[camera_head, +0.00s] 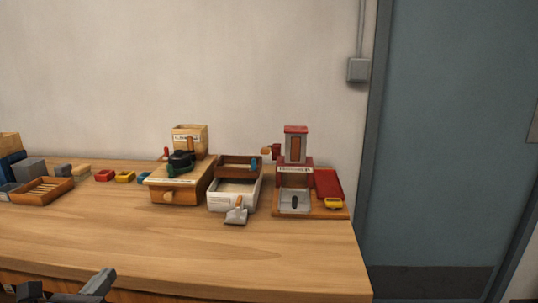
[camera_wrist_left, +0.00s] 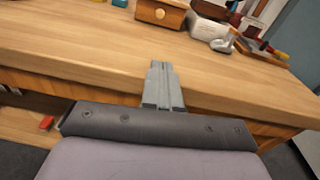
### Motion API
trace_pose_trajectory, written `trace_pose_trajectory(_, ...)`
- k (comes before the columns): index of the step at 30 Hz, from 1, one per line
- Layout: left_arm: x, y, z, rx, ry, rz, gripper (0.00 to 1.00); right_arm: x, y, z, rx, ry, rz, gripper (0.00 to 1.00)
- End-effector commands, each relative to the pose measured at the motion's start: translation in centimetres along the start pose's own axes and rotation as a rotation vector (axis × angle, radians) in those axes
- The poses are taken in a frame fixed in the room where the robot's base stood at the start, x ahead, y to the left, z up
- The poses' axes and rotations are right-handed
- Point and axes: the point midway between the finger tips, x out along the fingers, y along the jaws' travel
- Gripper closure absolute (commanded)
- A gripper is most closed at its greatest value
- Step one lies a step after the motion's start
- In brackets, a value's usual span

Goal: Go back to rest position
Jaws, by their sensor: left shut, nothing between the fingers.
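My left gripper (camera_head: 98,285) is at the lower left of the head view, low at the table's front edge. In the left wrist view its fingers (camera_wrist_left: 162,85) are together with nothing between them, and they point toward the wooden table (camera_wrist_left: 80,38). No object touches the fingers. My right gripper is not in either view.
On the table (camera_head: 200,245) stand a wooden box with a drawer (camera_head: 182,182), a white bin (camera_head: 233,195) with a scoop (camera_head: 236,214), a red-roofed device (camera_head: 295,150) and a slatted tray (camera_head: 42,190). The table's front is clear. A blue-grey door (camera_head: 450,140) is at right.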

Motion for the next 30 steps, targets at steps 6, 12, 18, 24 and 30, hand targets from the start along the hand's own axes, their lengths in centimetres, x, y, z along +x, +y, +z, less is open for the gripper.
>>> trace_pose_trajectory(6, -3.1, -2.6, -7.7, -0.793, 0.213, 0.062, 1.00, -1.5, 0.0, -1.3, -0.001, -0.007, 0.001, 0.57)
trace_pose_trajectory(12, -7.0, -5.0, -13.2, -1.481, 0.334, 0.226, 1.00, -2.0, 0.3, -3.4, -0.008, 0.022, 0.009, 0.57)
trace_pose_trajectory(18, -11.8, -7.5, -17.6, -2.154, 0.365, 0.484, 1.00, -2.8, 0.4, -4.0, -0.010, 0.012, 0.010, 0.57)
trace_pose_trajectory(24, -15.9, -9.4, -20.4, -2.670, 0.286, 0.748, 1.00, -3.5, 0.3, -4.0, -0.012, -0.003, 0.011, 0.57)
trace_pose_trajectory(30, -17.7, -10.1, -21.4, -2.883, 0.213, 0.872, 1.00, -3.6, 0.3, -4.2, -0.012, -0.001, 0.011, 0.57)
